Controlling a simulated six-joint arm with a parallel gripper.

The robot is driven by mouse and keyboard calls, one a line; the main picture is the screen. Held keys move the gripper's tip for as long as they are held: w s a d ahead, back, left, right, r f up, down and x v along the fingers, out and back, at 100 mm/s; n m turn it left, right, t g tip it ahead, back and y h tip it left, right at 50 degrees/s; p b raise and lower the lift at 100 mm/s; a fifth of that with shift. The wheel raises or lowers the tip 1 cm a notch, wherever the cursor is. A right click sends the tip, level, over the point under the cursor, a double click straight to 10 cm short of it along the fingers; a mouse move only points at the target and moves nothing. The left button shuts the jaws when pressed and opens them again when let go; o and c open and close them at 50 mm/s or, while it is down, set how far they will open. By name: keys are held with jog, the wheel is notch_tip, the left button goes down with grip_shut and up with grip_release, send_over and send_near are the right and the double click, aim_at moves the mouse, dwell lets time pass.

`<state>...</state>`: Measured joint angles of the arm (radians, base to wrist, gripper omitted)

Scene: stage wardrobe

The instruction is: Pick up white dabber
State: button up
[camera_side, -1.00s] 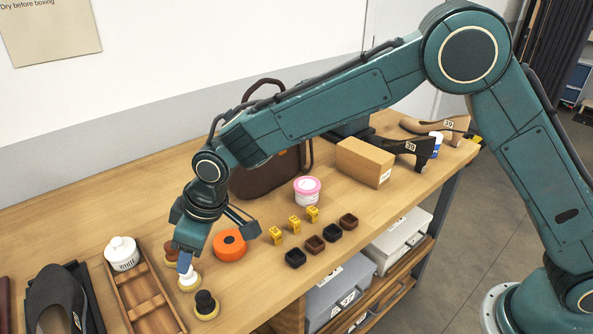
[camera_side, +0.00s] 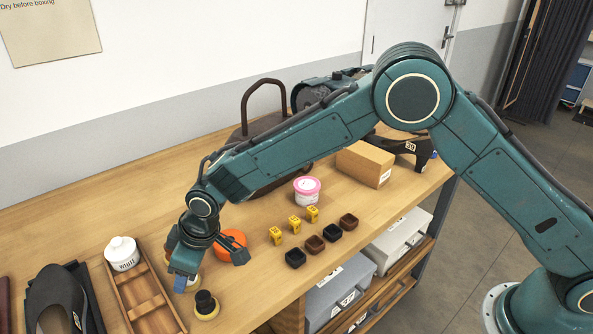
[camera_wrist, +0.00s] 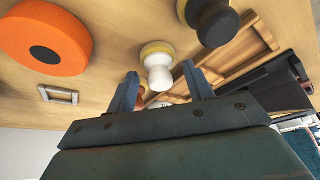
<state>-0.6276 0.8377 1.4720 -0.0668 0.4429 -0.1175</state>
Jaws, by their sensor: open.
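The white dabber (camera_wrist: 158,72) has a rounded white knob on a yellowish base and shows in the wrist view between and just beyond my two fingertips. In the side view my gripper hides most of it; a bit of its pale base (camera_side: 195,284) shows. My gripper (camera_side: 212,269) is open and low over the table at the dabber, its fingers apart on either side; it also shows in the wrist view (camera_wrist: 160,80). I cannot tell whether a finger touches the dabber. A black dabber (camera_side: 205,302) stands close in front; it also shows in the wrist view (camera_wrist: 215,22).
An orange disc (camera_side: 233,237) lies right behind my gripper. Yellow blocks (camera_side: 295,225) and small dark trays (camera_side: 314,244) lie to the right. A brown dabber is mostly hidden.

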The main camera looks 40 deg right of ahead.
jog(key=shift+w+a+f, duration=0.15)
jog(key=shift+f, duration=0.45)
jog(key=c, duration=0.7)
jog(key=shift+c, duration=0.2)
jog(key=shift+r, duration=0.2)
notch_tip(320, 180, up, 20)
jog(key=shift+f, duration=0.15)
dwell(0.5)
